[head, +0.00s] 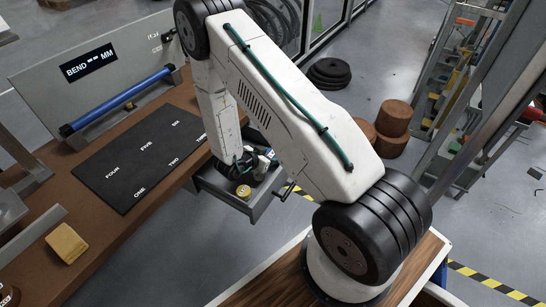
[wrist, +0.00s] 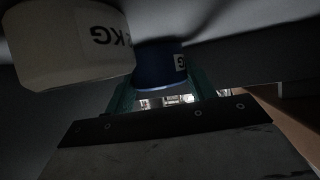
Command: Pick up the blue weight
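The blue weight (wrist: 157,66) shows in the upper middle of the wrist view, with part of a white "KG" label at its right edge. My gripper (wrist: 161,92) has its two green fingers spread, one toward each side of the blue weight. I cannot tell whether they touch it. A cream weight (wrist: 65,50) marked "KG" is close on the left and overlaps the blue one's edge. In the head view my gripper (head: 240,165) is low in the open grey drawer (head: 236,201). The blue weight cannot be made out there.
A yellow-topped weight (head: 243,191) sits in the drawer near my gripper. A black mat (head: 140,155) with number words lies on the brown bench, before the bend display (head: 89,62) and a blue bar (head: 120,98). A yellow block (head: 66,243) lies at the bench's near left.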

